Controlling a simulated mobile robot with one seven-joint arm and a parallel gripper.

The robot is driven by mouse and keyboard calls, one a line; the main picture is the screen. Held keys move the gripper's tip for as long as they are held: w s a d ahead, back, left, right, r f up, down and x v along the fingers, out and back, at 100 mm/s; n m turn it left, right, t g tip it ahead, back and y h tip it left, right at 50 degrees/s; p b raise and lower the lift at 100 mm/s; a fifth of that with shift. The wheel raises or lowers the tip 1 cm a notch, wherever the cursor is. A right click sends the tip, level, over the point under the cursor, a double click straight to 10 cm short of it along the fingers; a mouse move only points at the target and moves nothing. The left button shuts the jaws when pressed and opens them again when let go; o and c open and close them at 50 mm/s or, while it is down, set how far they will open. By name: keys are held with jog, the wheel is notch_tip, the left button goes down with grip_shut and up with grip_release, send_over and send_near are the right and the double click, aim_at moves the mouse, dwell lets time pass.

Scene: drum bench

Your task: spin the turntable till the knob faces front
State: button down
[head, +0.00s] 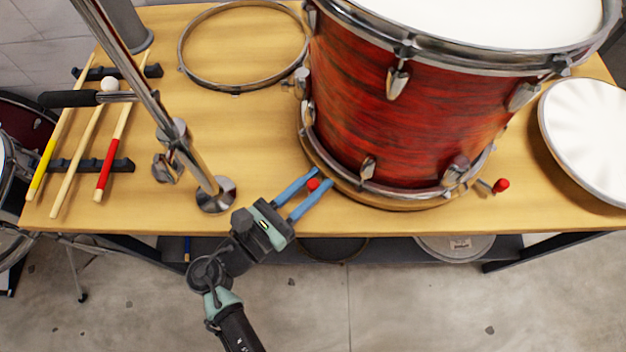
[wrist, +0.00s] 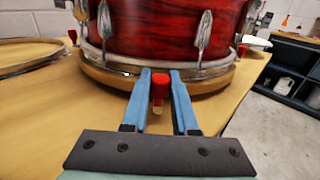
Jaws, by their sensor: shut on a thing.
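A large red drum (head: 410,110) stands upright on the round wooden turntable (head: 338,186), whose rim shows below the drum's chrome hoop. It also shows in the wrist view (wrist: 108,78). A red-tipped peg (head: 313,185) at the turntable's front left is between the blue fingers of my gripper (head: 319,179). The wrist view shows this red tip (wrist: 159,85) between the fingers, and my gripper is shut on it. Another red-tipped peg (head: 501,185) sticks out at the right. A chrome fitting (head: 301,83) juts from the drum's left side; I cannot tell whether it is the knob.
A chrome stand (head: 165,120) rises left of my gripper. Drumsticks (head: 85,140) lie on a dark rack at the left. A loose hoop (head: 243,45) lies behind, and a white-headed drum (head: 590,135) is at the right.

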jog(key=w+a, duration=0.2)
jog(key=w+a+b, duration=0.1)
jog(key=w+a, duration=0.1)
jog(key=w, duration=0.1)
jog(key=shift+w, duration=0.1)
dwell(0.3)
jog(key=c, duration=0.7)
grip_release()
jog(key=shift+a, duration=0.1)
jog(key=v, duration=1.3)
